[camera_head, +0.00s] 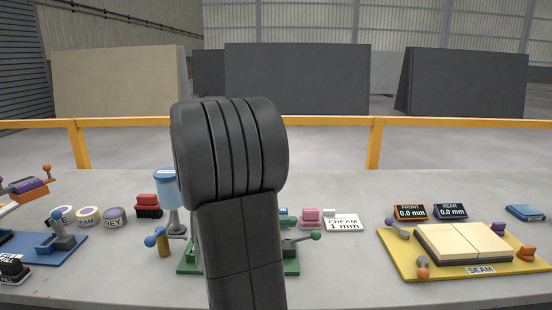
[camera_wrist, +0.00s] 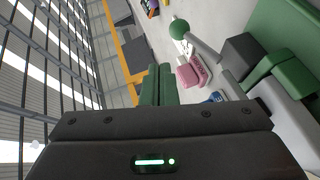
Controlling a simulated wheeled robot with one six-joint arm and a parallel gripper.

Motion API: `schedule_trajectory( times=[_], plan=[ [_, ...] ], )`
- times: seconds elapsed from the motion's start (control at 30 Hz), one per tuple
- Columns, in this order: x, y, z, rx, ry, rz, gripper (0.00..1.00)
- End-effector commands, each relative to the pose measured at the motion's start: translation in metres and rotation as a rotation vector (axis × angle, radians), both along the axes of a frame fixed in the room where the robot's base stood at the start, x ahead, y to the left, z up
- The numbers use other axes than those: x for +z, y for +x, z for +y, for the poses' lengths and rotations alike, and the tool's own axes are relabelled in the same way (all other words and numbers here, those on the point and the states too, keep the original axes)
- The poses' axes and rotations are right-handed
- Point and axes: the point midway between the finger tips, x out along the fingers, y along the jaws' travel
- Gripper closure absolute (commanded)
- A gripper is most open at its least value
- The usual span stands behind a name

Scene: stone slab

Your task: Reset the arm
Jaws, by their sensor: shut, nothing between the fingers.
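My gripper shows in the wrist view (camera_wrist: 158,70), its two dark green fingers pressed together with nothing between them. The picture there is tilted, with the slab to the right and the hall wall to the left. In the head view my dark arm stands upright in the middle foreground and hides the gripper. Behind the arm is a green fixture (camera_head: 291,268), partly hidden. The wrist view shows a green ball-ended lever (camera_wrist: 180,29) and a pink block (camera_wrist: 188,75) beyond the fingers.
The grey slab (camera_head: 345,278) carries a yellow SEAM board (camera_head: 397,264) with cream tiles at right and a blue fixture (camera_head: 66,250) at left. A blue-topped dispenser (camera_head: 165,190), a red brush (camera_head: 148,206), labelled pots (camera_head: 88,217) and two displays (camera_head: 411,212) stand behind. A yellow rail (camera_head: 330,121) runs beyond.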

Motion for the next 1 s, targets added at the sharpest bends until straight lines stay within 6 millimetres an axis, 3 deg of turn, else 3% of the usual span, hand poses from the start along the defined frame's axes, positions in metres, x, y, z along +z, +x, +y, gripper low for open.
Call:
schedule_trajectory(
  times=[0.7, 1.0],
  plan=[
    [-0.012, 0.000, 0.033, 0.003, -0.425, 0.003, 1.00],
    [-0.015, -0.012, 0.056, 0.004, -0.427, -0.002, 1.00]
  ],
)
